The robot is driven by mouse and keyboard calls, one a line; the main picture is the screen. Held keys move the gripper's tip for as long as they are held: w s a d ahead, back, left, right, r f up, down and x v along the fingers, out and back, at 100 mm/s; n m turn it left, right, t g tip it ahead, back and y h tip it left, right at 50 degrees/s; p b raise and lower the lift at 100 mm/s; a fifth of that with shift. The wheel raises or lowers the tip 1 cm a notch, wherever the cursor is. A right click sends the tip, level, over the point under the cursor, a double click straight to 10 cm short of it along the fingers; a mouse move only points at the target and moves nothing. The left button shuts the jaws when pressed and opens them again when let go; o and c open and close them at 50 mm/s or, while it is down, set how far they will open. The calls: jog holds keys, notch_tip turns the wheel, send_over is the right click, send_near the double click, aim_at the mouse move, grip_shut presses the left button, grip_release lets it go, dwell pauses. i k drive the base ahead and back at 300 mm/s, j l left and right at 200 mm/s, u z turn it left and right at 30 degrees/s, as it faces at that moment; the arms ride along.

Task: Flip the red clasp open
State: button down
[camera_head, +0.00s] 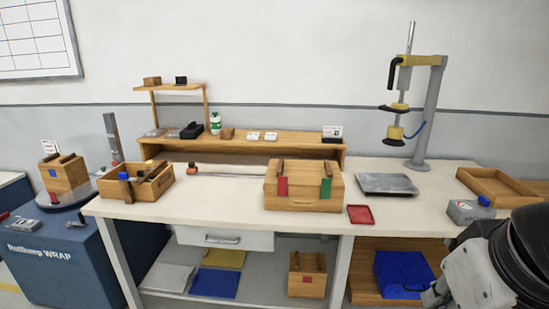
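The red clasp (282,187) is a small red plate on the front left of a closed wooden box (305,204) on the workbench. It lies flat against the box front, below a dark strap on the lid. A green clasp (326,187) sits on the same box front to its right. My gripper (434,296) is at the lower right, low in front of the bench and well apart from the box. Its fingertips are small and partly cut off, so I cannot tell whether it is open.
The white bench (220,206) has an open wooden box (130,187) at left. A small red tray (360,214) and a grey scale plate (387,184) lie right of the closed box. A press stand (428,110) rises behind. The bench front before the box is narrow but clear.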

aim_at(283, 181)
jog(key=i+j+u, duration=0.1)
jog(key=i, duration=0.95)
jog(key=i+j+u, duration=0.15)
jog(key=i, duration=0.9)
